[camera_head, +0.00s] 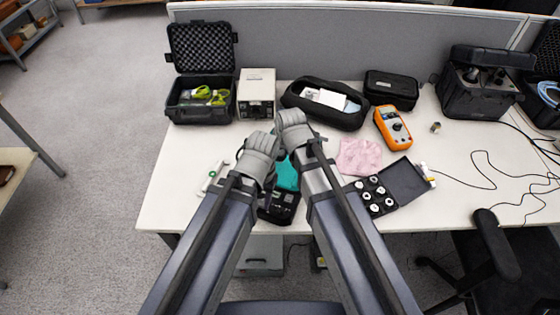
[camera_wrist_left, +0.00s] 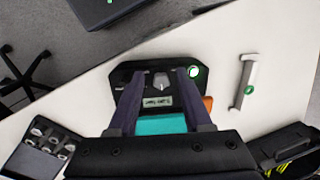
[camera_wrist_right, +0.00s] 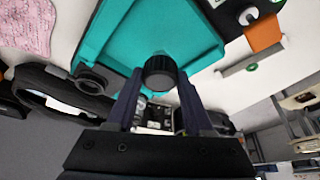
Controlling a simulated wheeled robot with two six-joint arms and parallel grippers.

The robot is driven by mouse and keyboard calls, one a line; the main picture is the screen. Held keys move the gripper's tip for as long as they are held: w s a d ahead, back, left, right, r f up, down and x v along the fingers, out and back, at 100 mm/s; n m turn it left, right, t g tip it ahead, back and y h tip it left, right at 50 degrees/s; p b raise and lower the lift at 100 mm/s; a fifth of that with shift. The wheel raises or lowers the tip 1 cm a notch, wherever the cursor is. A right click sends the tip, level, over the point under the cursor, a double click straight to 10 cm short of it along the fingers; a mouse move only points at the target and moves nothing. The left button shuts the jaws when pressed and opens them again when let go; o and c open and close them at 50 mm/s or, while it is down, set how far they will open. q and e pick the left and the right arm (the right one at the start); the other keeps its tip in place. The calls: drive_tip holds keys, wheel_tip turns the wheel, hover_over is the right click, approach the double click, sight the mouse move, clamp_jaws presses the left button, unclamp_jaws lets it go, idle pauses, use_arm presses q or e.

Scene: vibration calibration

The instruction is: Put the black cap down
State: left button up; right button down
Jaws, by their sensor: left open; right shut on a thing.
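The black cap (camera_wrist_right: 160,72) is a small ribbed round knob, seen in the right wrist view between the fingertips of my right gripper (camera_wrist_right: 159,78), which is shut on it. Behind it in that view is the teal calibrator (camera_wrist_right: 200,25). In the head view the teal body (camera_head: 287,176) and its dark panel (camera_head: 280,207) are partly hidden by my arms. My left gripper (camera_wrist_left: 158,76) is open, with its fingers over the dark panel, which has a grey knob and a lit green button (camera_wrist_left: 193,72). The cap is hidden in the head view.
A pink cloth (camera_head: 359,157), an orange multimeter (camera_head: 392,128) and an open case of round parts (camera_head: 402,180) lie to the right. A black pouch (camera_head: 325,104), grey box (camera_head: 257,93) and open hard case (camera_head: 203,100) stand behind. The table's left front is fairly clear.

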sight(280, 159)
wheel_tip(280, 159, down, 4)
drive_tip(key=b, duration=0.3)
drive_tip(key=shift+r, duration=0.3)
drive_tip(key=shift+c, duration=1.4)
unclamp_jaws()
drive_tip(key=shift+f, duration=0.2)
drive_tip(key=shift+r, duration=0.1)
